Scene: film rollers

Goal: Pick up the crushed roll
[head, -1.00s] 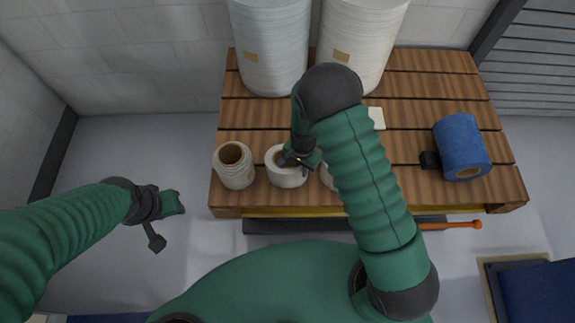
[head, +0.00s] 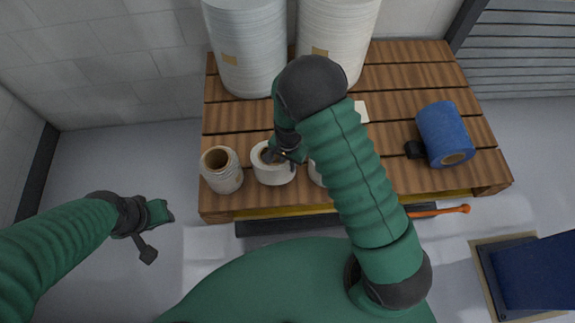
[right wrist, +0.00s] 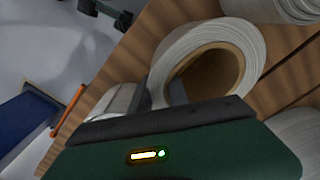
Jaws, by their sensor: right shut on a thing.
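A white roll with a brown core (head: 273,174) is near the pallet's front edge. My right gripper (head: 271,156) is over it, shut on its wall; in the right wrist view the white roll (right wrist: 185,45) fills the middle, with dark fingers at its near rim. Its core opening looks oval there. I cannot tell whether it is lifted off the boards. A second roll with an open brown core (head: 222,172) stands to its left. Another pale roll (head: 317,174) is mostly hidden behind my right arm. My left gripper (head: 159,212) hangs empty over the floor, its opening unclear.
The wooden pallet (head: 400,180) also bears two tall white rolls (head: 243,50) (head: 335,40) at the back. An orange handle (head: 440,211) lies along the front. Floor at left is clear.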

